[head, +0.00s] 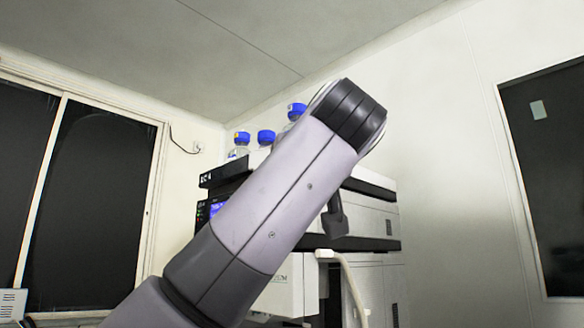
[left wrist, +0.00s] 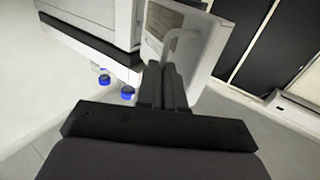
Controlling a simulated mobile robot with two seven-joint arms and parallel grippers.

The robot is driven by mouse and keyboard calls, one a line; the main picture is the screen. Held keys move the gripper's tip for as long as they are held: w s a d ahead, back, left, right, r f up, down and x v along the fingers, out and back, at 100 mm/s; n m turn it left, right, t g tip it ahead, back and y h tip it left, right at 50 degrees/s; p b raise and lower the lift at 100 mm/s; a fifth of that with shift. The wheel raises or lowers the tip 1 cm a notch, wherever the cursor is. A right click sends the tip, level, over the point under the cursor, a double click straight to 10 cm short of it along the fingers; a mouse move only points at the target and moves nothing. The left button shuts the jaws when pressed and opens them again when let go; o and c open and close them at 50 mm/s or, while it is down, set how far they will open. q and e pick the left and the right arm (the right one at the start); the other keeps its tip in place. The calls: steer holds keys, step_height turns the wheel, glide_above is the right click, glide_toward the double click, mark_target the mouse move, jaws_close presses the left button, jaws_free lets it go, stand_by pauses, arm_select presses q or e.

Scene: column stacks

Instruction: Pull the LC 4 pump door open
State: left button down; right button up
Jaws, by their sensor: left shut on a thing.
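The pump door (left wrist: 207,52) is a pale panel in the left wrist view, standing at an angle to the white instrument body (left wrist: 102,20). A curved pale bar (left wrist: 168,42) shows against it. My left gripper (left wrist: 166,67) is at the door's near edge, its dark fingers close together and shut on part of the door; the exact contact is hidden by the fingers. In the head view my arm covers much of the instrument stack (head: 370,225), and the left gripper's fingertips cannot be made out. My right gripper is in neither view.
Bottles with blue caps (head: 265,137) stand on top of the stack. A pale hose (head: 350,275) curves down its front. Dark windows (head: 100,190) are at the left, and a dark panel (head: 550,190) is on the right wall.

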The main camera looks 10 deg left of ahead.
arm_select(q)
steer(key=shift+w+a+r, duration=0.1)
steer(key=shift+a+r, duration=0.05)
steer(key=shift+r, duration=0.05)
stand_by(0.3)
